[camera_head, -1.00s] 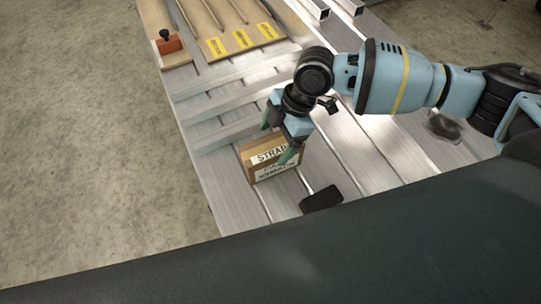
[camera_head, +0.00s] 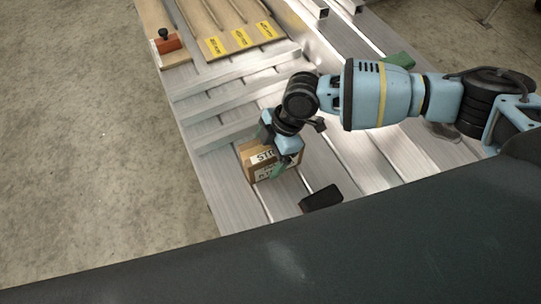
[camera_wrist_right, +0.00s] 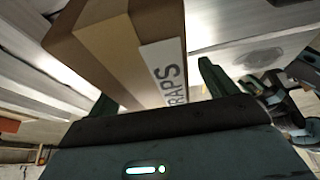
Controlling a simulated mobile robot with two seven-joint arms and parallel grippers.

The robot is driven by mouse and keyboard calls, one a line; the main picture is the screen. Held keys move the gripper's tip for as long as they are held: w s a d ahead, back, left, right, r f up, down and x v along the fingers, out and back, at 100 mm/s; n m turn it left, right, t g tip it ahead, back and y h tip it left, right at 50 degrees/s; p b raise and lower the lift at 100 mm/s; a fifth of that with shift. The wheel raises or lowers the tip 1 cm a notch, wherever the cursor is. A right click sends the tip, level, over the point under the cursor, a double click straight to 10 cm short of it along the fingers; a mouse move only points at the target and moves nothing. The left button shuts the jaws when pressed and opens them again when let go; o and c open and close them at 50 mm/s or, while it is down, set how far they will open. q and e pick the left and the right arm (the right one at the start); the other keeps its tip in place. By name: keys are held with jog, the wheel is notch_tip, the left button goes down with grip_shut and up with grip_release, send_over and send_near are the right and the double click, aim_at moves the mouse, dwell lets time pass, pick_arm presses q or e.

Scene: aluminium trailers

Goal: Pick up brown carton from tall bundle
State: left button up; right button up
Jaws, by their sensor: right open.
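The brown carton (camera_head: 249,160) with a white label stands on the slatted aluminium trailer bed (camera_head: 235,209). My right gripper (camera_head: 272,160) is down over the carton and hides much of its top and label. In the right wrist view the carton (camera_wrist_right: 105,45) rises between the two fingers of my right gripper (camera_wrist_right: 160,90), its label reading "RAPS" at the right. The jaws are open; whether a finger touches the carton I cannot tell. My left gripper is not in view.
A dark block (camera_head: 321,198) lies on the bed right of the carton. Behind are aluminium bars (camera_head: 232,105), an orange tool (camera_head: 167,43) on a board, and planks with yellow labels (camera_head: 239,38). A green object (camera_head: 397,60) lies beyond my arm. Concrete floor is clear at left.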

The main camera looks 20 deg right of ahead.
jog(key=shift+f, duration=0.25)
dwell(0.4)
jog(key=c, duration=1.4)
jog(key=shift+r, duration=0.1)
notch_tip(320, 180, up, 10)
jog(key=shift+r+p, duration=0.2)
jog(key=shift+p, duration=0.3)
